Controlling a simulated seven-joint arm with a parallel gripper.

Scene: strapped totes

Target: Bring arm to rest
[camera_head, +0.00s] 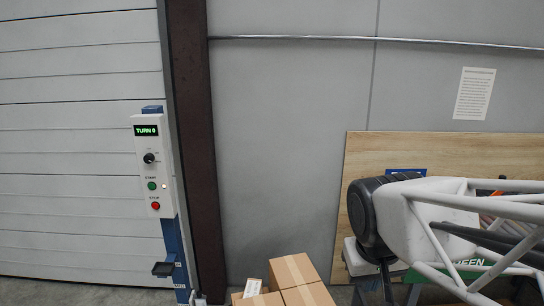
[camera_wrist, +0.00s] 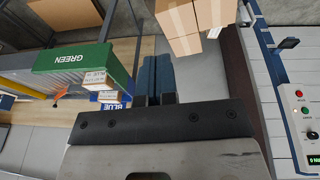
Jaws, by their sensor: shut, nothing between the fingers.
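My gripper (camera_wrist: 157,56) shows in the wrist view as two dark blue fingers side by side, shut with nothing between them. It points towards the grey floor between the totes and the cardboard boxes and touches nothing that I can see. In the head view, part of my arm (camera_head: 415,205) shows at the lower right, and the gripper itself is out of view.
A green tote (camera_wrist: 72,58) and a partly hidden blue tote (camera_wrist: 110,107) stand left in the wrist view. Cardboard boxes (camera_head: 296,272) stand at bottom centre. A control post (camera_head: 150,175) reading "TURN 0" stands left, before a shutter door (camera_head: 75,150). A wooden board (camera_head: 400,150) leans behind my arm.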

